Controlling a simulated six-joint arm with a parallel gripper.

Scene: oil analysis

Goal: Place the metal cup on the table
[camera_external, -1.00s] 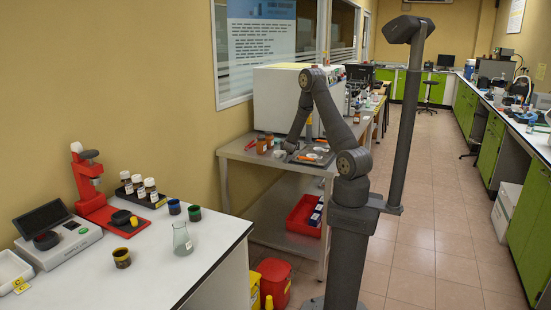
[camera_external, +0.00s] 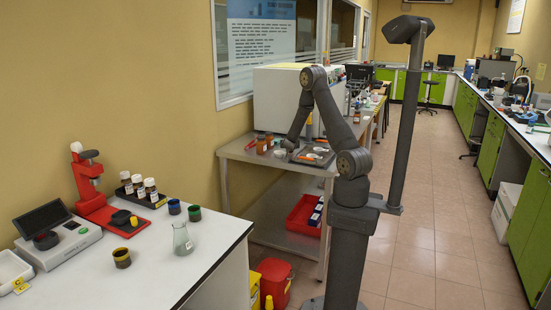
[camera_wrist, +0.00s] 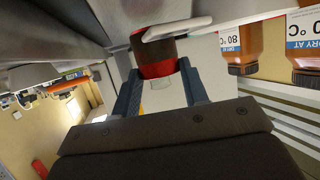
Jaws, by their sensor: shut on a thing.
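In the wrist view, my gripper (camera_wrist: 159,67) is shut on a round dark-red, shiny body, which I take to be the metal cup (camera_wrist: 156,50). One blue finger lies on each side of it. A flat light-grey piece lies across its upper end in the picture. In the external view, my gripper (camera_external: 287,148) is low over the metal table (camera_external: 240,153) at the wall, near its front left part. The cup is too small or hidden to make out there. I cannot tell whether it touches the table.
Brown labelled bottles (camera_wrist: 240,50) stand to the right in the wrist view; they also show on the metal table (camera_external: 262,145). A dark tray (camera_external: 313,157) lies right of my gripper. A large white instrument (camera_external: 283,98) stands behind. A red bin (camera_external: 306,212) sits on the shelf below.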

